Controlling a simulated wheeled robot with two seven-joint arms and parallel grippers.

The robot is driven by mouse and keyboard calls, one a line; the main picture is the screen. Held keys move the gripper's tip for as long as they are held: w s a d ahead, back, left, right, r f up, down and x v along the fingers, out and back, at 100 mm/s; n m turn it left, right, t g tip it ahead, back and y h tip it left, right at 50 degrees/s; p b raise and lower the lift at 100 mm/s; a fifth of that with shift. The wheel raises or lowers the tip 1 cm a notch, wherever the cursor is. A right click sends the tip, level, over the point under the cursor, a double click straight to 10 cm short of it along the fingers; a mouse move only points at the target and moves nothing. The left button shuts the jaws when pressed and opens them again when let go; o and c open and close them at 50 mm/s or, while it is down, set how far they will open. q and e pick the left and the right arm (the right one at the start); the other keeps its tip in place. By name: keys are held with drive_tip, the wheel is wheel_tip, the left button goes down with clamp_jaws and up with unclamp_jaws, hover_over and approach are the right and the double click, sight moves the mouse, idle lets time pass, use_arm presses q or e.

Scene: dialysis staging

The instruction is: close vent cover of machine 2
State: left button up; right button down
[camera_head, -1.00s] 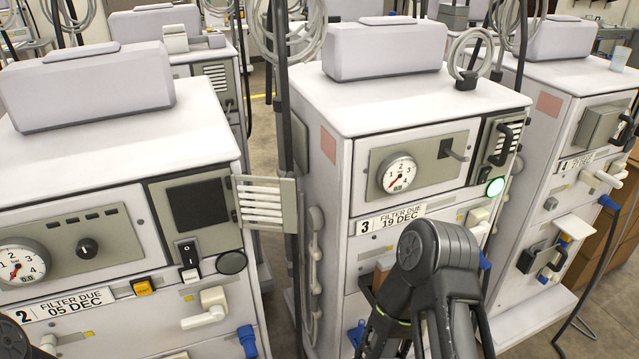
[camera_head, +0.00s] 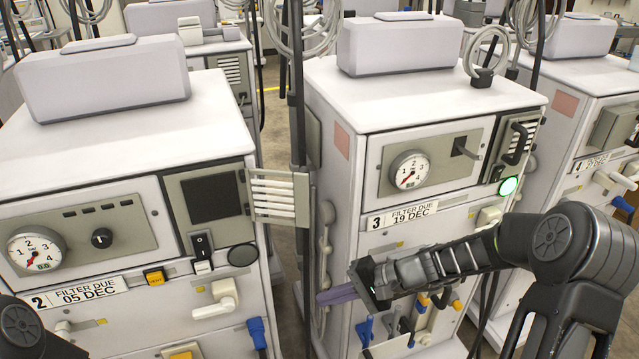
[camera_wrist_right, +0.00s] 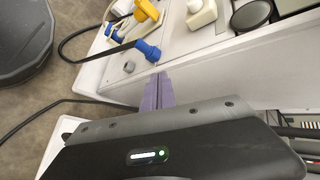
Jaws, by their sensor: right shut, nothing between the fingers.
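Machine 2 (camera_head: 120,165) stands at the left, with a "2 FILTER DUE 05 DEC" label. Its slatted vent cover (camera_head: 281,198) is swung open, sticking out to the right from the hinge side of a dark square opening (camera_head: 211,198). My right gripper (camera_head: 322,298) is shut and empty, its purple fingers pointing left in front of machine 3, below and to the right of the cover and apart from it. The right wrist view also shows the shut fingers (camera_wrist_right: 158,80) near machine 2's side edge; the cover is not clearly visible there. My left gripper is out of view.
Machine 3 (camera_head: 440,180) stands close on the right, with a dark pole (camera_head: 297,130) in the narrow gap between the machines. A white lever (camera_head: 220,300) and a blue connector (camera_head: 258,334) project from machine 2's front below the opening.

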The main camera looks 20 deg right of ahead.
drive_tip(key=w+d+r+t+y, duration=0.1)
drive_tip(key=d+r+t, duration=0.1)
drive_tip(key=r, duration=0.6)
drive_tip(key=w+d+r+n+t+y, duration=0.1)
drive_tip(key=d+r, duration=0.3)
drive_tip(key=r, duration=0.5)
drive_tip(key=w+d+r+n+t+y, duration=0.1)
drive_tip(key=w+d+r+t+y, duration=0.1)
drive_tip(key=r, duration=0.7)
drive_tip(key=shift+w+d+r+t+y, duration=0.1)
drive_tip(key=shift+w+d+t+y, duration=0.2)
drive_tip(key=shift+d, duration=0.15)
drive_tip(key=shift+a, duration=0.15)
drive_tip(key=w+a+p, duration=0.1)
drive_tip(key=a+p, duration=0.3)
drive_tip(key=a, duration=0.5)
drive_tip(key=shift+w, duration=0.4)
